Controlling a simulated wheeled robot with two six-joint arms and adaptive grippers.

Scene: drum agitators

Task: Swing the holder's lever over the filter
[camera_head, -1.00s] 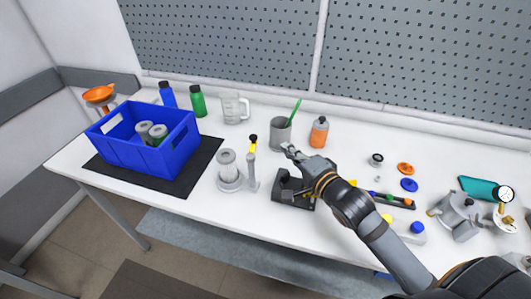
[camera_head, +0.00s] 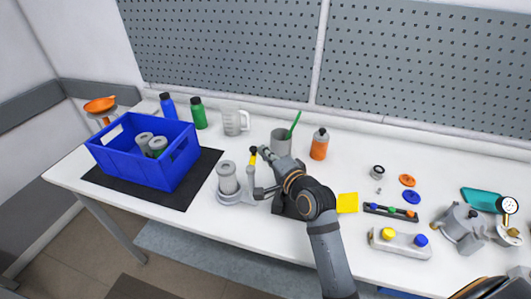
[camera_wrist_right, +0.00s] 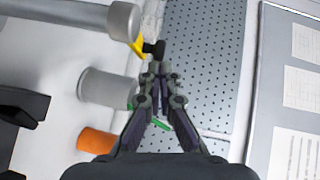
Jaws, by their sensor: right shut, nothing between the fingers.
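The holder (camera_head: 234,198) stands on the white bench with a pale grey filter (camera_head: 228,178) upright in it. Beside the filter, on its right, rises the holder's post, topped by a lever (camera_head: 253,158) with a yellow arm and black knob. The lever also shows in the right wrist view (camera_wrist_right: 153,48), with the knob just beyond my fingertips. My right gripper (camera_head: 265,152) is shut and empty, its tips close to the knob's right side; I cannot tell whether they touch. The lever does not lie over the filter. My left gripper is out of view.
A grey cup (camera_head: 281,141) with a green stick and an orange bottle (camera_head: 319,145) stand behind my right gripper. A dark block (camera_head: 288,207) is partly hidden under my arm. A blue crate (camera_head: 180,160) stands on a black mat at left.

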